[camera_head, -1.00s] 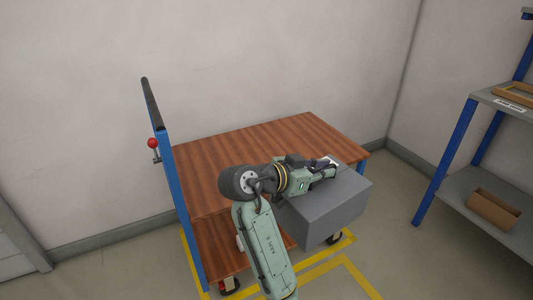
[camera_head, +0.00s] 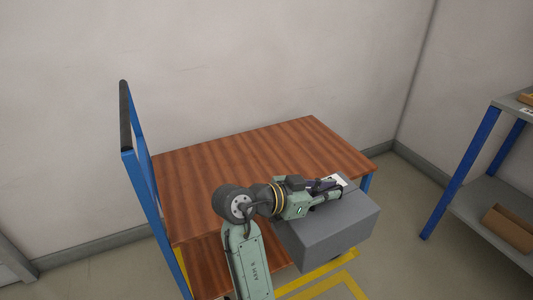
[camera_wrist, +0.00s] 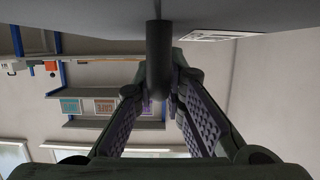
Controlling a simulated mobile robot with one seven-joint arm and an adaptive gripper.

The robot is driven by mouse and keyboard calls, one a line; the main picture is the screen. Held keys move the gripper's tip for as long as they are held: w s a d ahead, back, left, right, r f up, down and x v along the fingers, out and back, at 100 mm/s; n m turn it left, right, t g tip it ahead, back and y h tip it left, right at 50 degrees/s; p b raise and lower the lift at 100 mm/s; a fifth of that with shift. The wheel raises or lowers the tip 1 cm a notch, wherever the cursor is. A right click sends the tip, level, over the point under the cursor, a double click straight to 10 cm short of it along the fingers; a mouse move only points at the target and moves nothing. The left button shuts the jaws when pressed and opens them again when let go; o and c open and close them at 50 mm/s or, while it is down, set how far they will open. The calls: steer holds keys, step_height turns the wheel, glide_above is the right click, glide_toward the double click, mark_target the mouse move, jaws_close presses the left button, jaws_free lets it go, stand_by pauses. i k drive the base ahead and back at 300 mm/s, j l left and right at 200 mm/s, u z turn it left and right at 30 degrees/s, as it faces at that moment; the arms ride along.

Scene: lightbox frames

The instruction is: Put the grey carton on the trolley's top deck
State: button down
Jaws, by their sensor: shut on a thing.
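The grey carton (camera_head: 330,228) is in my gripper (camera_head: 328,188), in front of the near right edge of the trolley in the head view. My gripper is shut on a part at the carton's top. In the wrist view the carton's grey surface (camera_wrist: 90,12) fills the upper edge, and a dark round handle (camera_wrist: 158,60) comes from it to between the fingers (camera_wrist: 158,105). A white label (camera_wrist: 215,35) shows on the carton. The trolley's top deck (camera_head: 240,160) is brown wood and bare where I see it. My arm and the carton hide its near right part.
The trolley's blue push handle (camera_head: 140,175) stands up at the deck's left end. A shelf rack with blue posts (camera_head: 462,172) stands at the right, with a brown open box (camera_head: 508,228) on its lower shelf. A wall runs behind the trolley.

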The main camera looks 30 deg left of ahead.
mark_target(308, 154)
steer(key=i+j, duration=0.1)
steer(key=i, duration=0.4)
steer(key=i+j, duration=0.1)
steer(key=i, duration=0.4)
